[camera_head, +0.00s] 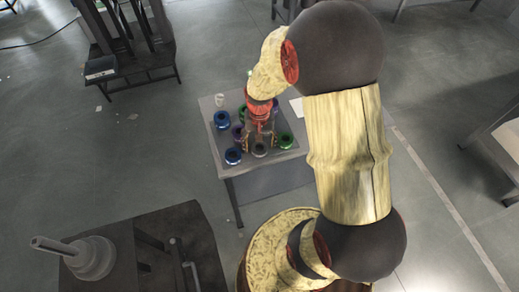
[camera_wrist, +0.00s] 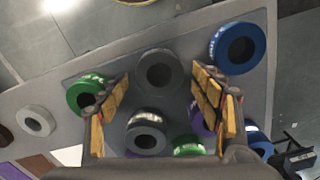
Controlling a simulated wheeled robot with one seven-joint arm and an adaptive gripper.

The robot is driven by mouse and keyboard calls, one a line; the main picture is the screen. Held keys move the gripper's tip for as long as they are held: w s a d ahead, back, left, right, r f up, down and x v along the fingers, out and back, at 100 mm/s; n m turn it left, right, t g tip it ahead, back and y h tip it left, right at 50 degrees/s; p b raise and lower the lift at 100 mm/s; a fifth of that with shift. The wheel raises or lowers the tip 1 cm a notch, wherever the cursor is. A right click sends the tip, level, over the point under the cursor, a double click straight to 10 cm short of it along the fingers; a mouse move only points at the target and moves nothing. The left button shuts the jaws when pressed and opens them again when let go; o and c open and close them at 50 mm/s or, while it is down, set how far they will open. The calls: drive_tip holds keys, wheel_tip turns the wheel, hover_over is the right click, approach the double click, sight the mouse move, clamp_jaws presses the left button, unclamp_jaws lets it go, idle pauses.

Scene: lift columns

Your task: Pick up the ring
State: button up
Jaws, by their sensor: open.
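Several thick rings lie on a dark grey tray or mat (camera_wrist: 185,42) on a small table. In the wrist view, a dark grey ring (camera_wrist: 160,71) lies just beyond my fingertips, and a second grey ring (camera_wrist: 146,132) is between the fingers, lower in the picture. A green ring (camera_wrist: 86,93) is beside the left finger, and a blue ring (camera_wrist: 237,48) is at upper right. Another green ring, a purple ring and a second blue ring (camera_wrist: 258,140) are partly hidden at lower right. My gripper (camera_wrist: 163,92) is open and empty, pointing down over them.
A dark bench (camera_head: 175,250) stands at lower left, and a dark stand (camera_head: 130,60) is at upper left. Open floor surrounds the table.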

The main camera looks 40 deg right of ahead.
drive_tip(key=shift+c, duration=0.8)
drive_tip(key=c, duration=1.1)
drive_tip(key=shift+r, duration=0.1)
drive_tip(key=shift+c, duration=0.3)
